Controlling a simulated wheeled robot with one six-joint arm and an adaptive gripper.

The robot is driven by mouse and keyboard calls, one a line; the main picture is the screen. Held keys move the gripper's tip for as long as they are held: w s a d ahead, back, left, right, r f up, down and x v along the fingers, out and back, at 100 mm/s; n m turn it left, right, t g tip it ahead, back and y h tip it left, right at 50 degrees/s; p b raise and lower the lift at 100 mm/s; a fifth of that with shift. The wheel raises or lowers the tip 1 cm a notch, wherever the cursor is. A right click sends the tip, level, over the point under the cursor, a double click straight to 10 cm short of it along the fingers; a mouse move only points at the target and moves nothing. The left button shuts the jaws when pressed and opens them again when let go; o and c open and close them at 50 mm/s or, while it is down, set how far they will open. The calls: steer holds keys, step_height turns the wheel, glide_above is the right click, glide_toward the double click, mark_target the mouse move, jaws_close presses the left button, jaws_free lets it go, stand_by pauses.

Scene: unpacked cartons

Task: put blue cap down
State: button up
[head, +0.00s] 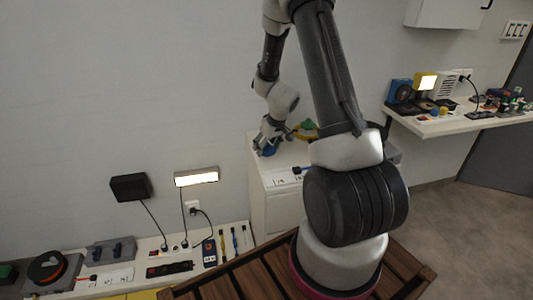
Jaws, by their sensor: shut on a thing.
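My gripper (267,147) is at the end of my arm, low over the white cabinet top (262,170) near the back wall. It is shut on a small blue thing, which looks like the blue cap (269,151). The fingers hide part of the cap. I cannot tell whether the cap touches the cabinet top.
A green and yellow item (305,129) lies right of my gripper, partly behind my arm. A low white bench (130,270) with tools and cables runs along the wall at left. A wall shelf (450,123) at right holds several objects. A wooden slatted surface (235,285) is in front.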

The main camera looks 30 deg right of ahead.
mark_target(267, 149)
steer(key=shift+f, duration=1.55)
steer(key=o, duration=0.8)
steer(key=shift+f, duration=0.1)
